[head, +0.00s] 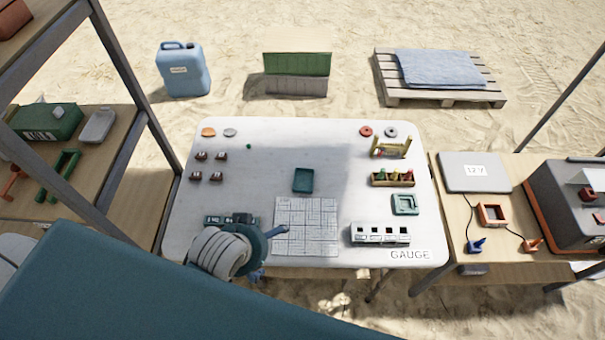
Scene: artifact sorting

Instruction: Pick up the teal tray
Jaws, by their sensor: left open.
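The teal tray (303,181) is a small, dark teal square with a raised rim. It lies flat near the middle of the white table (270,150), just beyond a white sheet printed with a grid (306,228). My left gripper (268,252) is over the table's front left part, beside the left edge of the sheet. It is open and apart from the tray, which is farther back and to the right. My wrist hides part of the gripper and some of the table. My right gripper is not in view.
A dark block row (230,219) sits beside my left wrist. A green square frame (404,204), a white slotted box (380,235) and a wooden rack (393,179) stand on the right. Small brown blocks (209,176) are at the left. The table around the tray is clear.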

